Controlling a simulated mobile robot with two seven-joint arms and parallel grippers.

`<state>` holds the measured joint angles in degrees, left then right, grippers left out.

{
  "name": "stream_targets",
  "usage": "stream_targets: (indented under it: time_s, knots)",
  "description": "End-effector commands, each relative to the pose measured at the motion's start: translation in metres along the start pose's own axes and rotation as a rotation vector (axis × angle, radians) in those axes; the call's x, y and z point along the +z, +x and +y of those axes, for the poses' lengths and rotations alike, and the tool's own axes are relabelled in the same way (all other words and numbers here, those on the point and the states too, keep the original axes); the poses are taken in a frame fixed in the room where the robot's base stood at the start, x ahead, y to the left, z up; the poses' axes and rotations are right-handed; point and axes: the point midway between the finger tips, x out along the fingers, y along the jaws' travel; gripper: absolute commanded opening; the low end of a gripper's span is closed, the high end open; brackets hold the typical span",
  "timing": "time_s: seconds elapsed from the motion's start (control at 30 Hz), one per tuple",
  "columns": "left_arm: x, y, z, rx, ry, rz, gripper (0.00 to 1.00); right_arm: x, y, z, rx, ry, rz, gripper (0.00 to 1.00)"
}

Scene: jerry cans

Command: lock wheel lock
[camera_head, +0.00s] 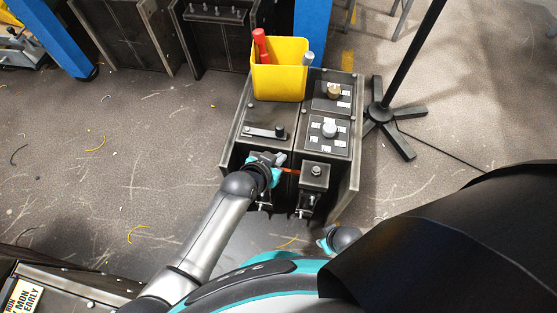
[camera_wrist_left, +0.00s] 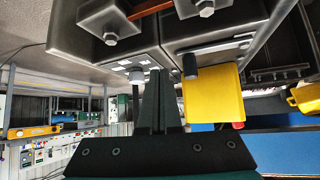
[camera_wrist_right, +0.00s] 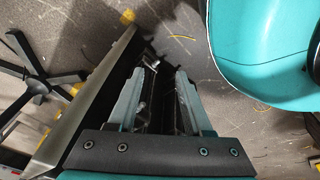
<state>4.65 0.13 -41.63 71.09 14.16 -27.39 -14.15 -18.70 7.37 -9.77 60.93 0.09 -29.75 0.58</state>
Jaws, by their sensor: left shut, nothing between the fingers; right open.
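A dark metal control unit (camera_head: 240,150) stands on the floor in the head view. Two low blocks are at its near end; the right block (camera_head: 314,176) has a bolt on top and metal fittings below. A thin orange-red bar (camera_head: 290,171) lies between the blocks, and it also shows in the left wrist view (camera_wrist_left: 150,9). I cannot tell which part is the wheel lock. My left gripper (camera_head: 279,159) is shut and empty over the left block, which it partly hides. My right gripper (camera_wrist_right: 158,82) is open and empty, low beside a dark panel edge.
A yellow bin (camera_head: 279,82) with a red-handled item stands on the unit's top, with a lever (camera_head: 265,132) and knobs (camera_head: 330,130) nearby. A black stand base (camera_head: 380,113) is on the right. The floor at left is mostly clear.

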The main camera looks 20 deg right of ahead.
Motion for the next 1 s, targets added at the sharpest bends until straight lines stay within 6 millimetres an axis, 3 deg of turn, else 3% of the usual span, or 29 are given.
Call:
stream_targets:
  time_s: [0.53,1.0]
  knots:
    - [-0.003,-0.036,0.013,0.000,0.000,0.000,0.00,0.049,0.004,0.022,0.025,-0.005,-0.010,0.50]
    - [-0.003,-0.043,0.015,0.000,0.001,0.000,0.00,0.060,0.004,0.027,0.031,-0.006,-0.010,0.50]
